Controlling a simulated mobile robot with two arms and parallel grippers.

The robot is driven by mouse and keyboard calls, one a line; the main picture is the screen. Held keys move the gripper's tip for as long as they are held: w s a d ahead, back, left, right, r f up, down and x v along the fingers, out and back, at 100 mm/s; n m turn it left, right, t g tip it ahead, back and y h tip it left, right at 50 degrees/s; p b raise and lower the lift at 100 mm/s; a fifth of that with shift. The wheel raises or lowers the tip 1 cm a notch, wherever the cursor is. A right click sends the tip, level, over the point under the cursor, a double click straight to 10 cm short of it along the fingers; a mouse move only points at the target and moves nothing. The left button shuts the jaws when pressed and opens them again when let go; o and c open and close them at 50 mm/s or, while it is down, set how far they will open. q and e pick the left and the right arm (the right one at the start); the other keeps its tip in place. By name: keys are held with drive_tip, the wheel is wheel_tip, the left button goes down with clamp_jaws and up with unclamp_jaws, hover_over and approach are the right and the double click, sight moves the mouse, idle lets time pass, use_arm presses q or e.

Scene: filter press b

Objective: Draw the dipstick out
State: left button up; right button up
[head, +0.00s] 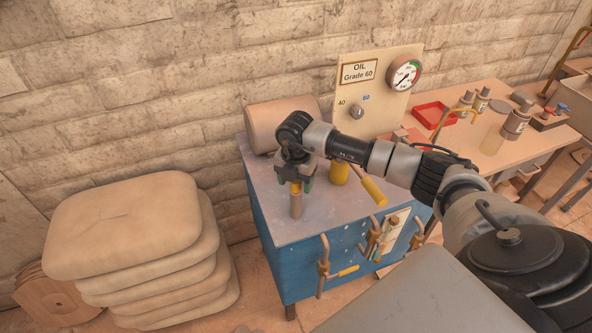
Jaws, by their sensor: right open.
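The dipstick's yellow top (296,187) shows just above a short brownish-grey upright tube (296,207) on the grey top of the blue cabinet (285,262). I take this yellow piece to be the dipstick's handle; the rest of it is hidden. My right gripper (296,183) points down over it, with its open fingers on either side of the yellow top. Whether they touch it I cannot tell. My left gripper is not in view.
A yellow cylinder (338,174) and a yellow-handled lever (373,190) stand close, right of the tube. Behind are a tan drum (275,122) and an oil panel with gauge (378,85). Stacked sacks (130,225) lie left. The cabinet top's front left is clear.

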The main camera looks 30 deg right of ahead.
drive_tip(key=c, duration=1)
drive_tip(key=shift+r, duration=0.15)
wheel_tip(320, 180, up, 13)
drive_tip(key=p, duration=0.8)
idle(1.6)
